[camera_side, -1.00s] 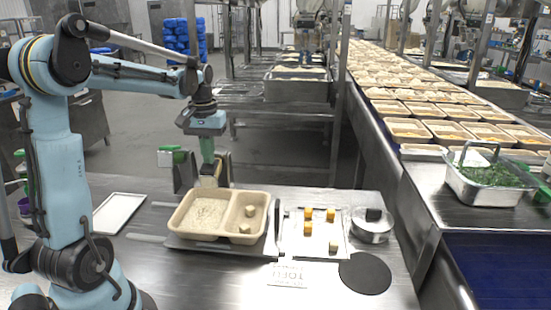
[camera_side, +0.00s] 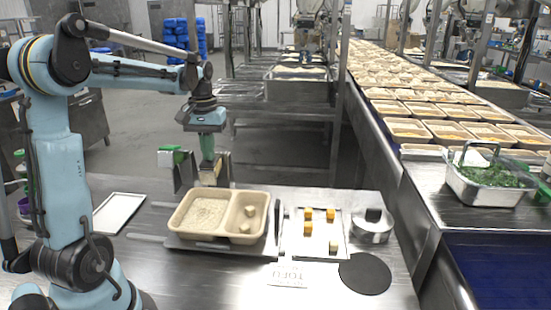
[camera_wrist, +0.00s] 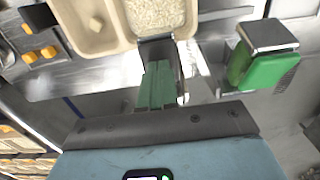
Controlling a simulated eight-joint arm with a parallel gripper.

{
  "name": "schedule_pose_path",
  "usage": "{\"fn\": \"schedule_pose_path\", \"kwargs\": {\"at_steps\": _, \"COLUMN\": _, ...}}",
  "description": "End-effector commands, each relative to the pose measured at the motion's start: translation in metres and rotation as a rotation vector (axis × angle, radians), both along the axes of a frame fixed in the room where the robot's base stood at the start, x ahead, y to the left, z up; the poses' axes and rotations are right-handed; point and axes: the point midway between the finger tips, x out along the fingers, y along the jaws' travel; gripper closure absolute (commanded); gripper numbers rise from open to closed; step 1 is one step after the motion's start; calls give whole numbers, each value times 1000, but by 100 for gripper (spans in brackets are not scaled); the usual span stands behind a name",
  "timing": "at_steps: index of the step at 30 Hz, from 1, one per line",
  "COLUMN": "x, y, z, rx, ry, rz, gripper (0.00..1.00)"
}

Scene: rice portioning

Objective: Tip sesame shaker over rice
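I cannot identify the sesame shaker with certainty.
A white board with orange and pale cubes (camera_side: 315,235) lies right of the tray. A white plate (camera_side: 117,213) lies left. The conveyor with filled trays (camera_side: 410,130) runs behind.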

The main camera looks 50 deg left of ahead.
Motion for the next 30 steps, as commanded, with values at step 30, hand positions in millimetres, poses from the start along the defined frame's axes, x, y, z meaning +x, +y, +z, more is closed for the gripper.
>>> {"fn": "schedule_pose_path", "kwargs": {"at_steps": 30, "x": 9, "y": 9, "z": 44, "rx": -1, "ry": 1, "rz": 0, "gripper": 100}}
